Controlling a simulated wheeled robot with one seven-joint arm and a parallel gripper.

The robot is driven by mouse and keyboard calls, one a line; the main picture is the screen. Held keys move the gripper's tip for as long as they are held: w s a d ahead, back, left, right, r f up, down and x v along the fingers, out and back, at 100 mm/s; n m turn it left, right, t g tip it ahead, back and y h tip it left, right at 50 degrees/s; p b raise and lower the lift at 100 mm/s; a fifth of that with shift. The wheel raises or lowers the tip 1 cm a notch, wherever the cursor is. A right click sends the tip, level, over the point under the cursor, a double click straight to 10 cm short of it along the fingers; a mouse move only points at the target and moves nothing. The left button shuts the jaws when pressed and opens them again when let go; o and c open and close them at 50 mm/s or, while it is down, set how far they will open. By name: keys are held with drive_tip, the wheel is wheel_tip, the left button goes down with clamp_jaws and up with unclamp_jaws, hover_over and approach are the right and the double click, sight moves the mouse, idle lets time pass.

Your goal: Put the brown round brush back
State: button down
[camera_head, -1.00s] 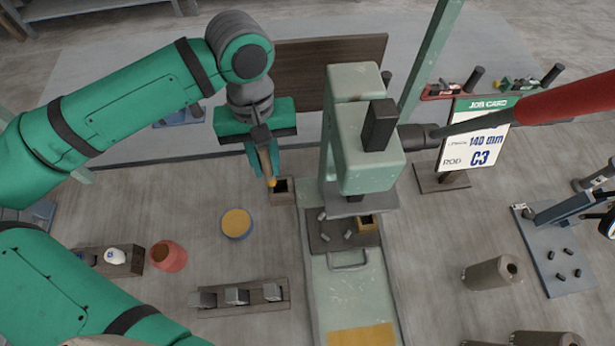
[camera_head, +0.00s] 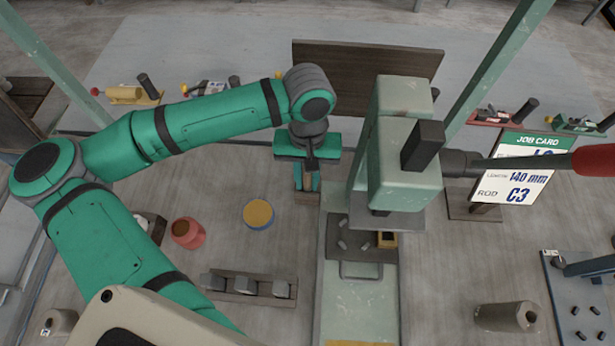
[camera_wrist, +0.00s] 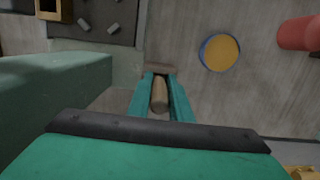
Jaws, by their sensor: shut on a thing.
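My gripper (camera_head: 307,188) points down just left of the pale green press, its fingers shut on the brown round brush. In the wrist view the brush (camera_wrist: 159,97) is a brown, rounded cylinder between the two green fingers. A small brown wooden block (camera_head: 308,200) is at the fingertips, and it also shows in the wrist view (camera_wrist: 160,68). The fingers and brush cover most of its top. I cannot tell how far the brush's lower end is inside the block, as that end is hidden.
The pale green press (camera_head: 404,140) stands close on the right, with its long red-handled lever reaching right. A blue and yellow disc (camera_head: 258,214), a red pot (camera_head: 187,232) and a wooden rack with grey blocks (camera_head: 240,298) lie to the left and front.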

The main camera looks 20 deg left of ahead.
drive_tip(key=shift+w+f, duration=0.2)
drive_tip(key=c, duration=1.6)
unclamp_jaws()
drive_tip(key=shift+w, duration=0.1)
drive_tip(key=shift+s+a, duration=0.2)
drive_tip(key=shift+a, duration=0.05)
drive_tip(key=shift+w+d+r, duration=0.1)
drive_tip(key=shift+d+r, duration=0.15)
drive_tip(key=shift+r, duration=0.05)
drive_tip(key=r, duration=0.7)
drive_tip(key=w+r, duration=0.1)
drive_tip(key=r, duration=0.3)
drive_tip(key=shift+w+a+r, duration=0.1)
drive_tip(key=shift+a+r, duration=0.2)
drive_tip(key=shift+w, duration=0.1)
